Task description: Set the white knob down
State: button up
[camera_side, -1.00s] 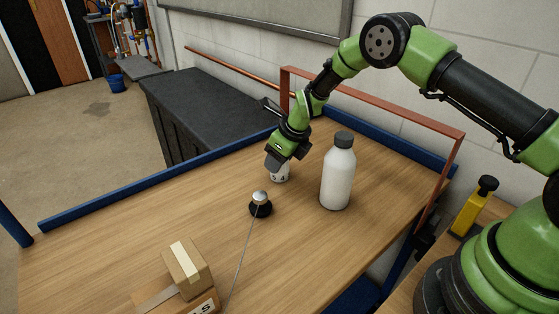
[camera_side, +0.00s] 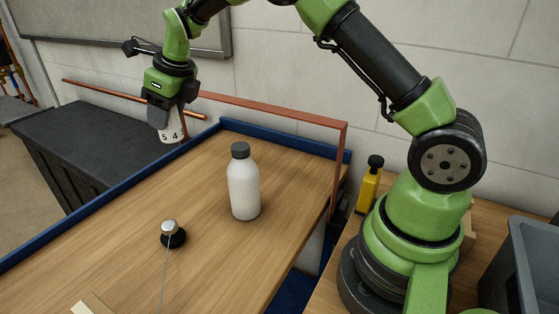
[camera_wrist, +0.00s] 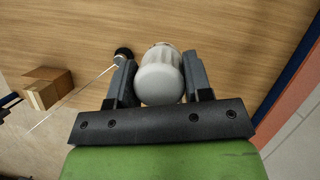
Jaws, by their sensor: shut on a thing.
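In the wrist view the knob's rounded, pale end (camera_wrist: 160,84) sits between the two dark fingers of my gripper (camera_wrist: 158,78), with ribbed sides beyond.
A white bottle (camera_side: 243,190) stands on the table (camera_side: 120,265). A silver-topped black piece (camera_side: 172,236) with a thin line stands nearer. A cardboard box (camera_wrist: 45,90) lies left in the wrist view. A blue rail (camera_side: 270,139) and copper-coloured frame (camera_side: 270,112) edge the table.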

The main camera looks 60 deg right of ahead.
notch_tip(320, 180, up, 5)
jog(key=shift+f, duration=0.1)
jog(key=s+d+m, duration=0.1)
jog(key=s+d, duration=0.3)
jog(key=d, duration=0.5)
jog(key=s+d+m+h, duration=0.1)
jog(key=s+d, duration=0.3)
jog(key=d, duration=0.4)
jog(key=s+d+m, duration=0.2)
jog(key=s+d, duration=0.2)
jog(key=d, duration=0.5)
notch_tip(320, 180, down, 22)
jog(key=shift+r, duration=0.25)
jog(key=shift+f, duration=0.15)
jog(key=o, duration=1)
jog(key=shift+c, duration=0.2)
